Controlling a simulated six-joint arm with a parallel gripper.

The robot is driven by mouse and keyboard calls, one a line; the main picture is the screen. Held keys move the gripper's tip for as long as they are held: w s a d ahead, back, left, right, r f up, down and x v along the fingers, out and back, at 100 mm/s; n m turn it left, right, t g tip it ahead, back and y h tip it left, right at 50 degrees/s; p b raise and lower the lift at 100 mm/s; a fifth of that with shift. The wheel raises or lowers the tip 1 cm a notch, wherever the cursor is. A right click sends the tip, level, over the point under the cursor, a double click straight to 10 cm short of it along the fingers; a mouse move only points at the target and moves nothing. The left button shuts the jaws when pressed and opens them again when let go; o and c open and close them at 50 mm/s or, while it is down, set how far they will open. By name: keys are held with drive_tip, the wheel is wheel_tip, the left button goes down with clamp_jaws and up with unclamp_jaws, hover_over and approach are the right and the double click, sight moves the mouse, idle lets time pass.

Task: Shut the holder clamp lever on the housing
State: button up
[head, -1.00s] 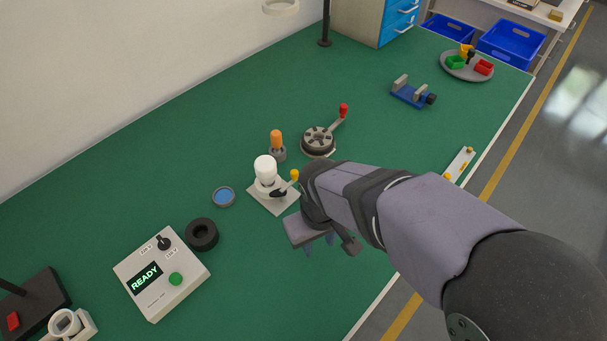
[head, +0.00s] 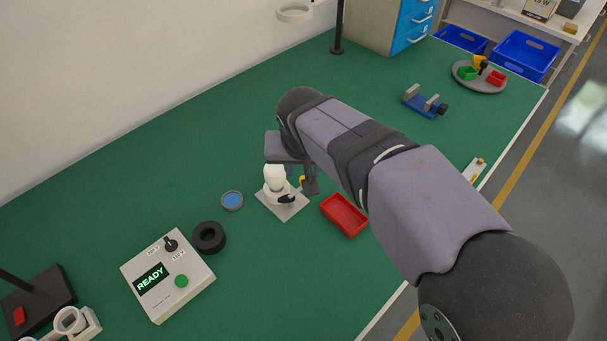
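The holder is a small housing on a light square base plate (head: 291,212), with a white bulb (head: 274,177) standing upright in it. Its clamp lever (head: 302,181) has a yellow tip and sticks up on the right side of the housing, beside a black part. My gripper (head: 308,178) is just behind and to the right of the holder, pointing down close to the lever. I cannot tell whether it touches the lever. The fingertips are partly hidden and small, so their opening is unclear.
A red tray (head: 344,215) lies right of the holder. A blue disc (head: 232,200), a black ring (head: 208,237) and a control box reading READY (head: 195,290) lie left. A blue vise (head: 425,104) and a turntable with bins (head: 466,87) stand at the far right.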

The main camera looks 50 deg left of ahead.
sight(293, 194)
drive_tip(key=shift+p+x, duration=0.45)
drive_tip(key=shift+x, duration=2.8)
drive_tip(key=shift+c, duration=0.6)
clamp_jaws()
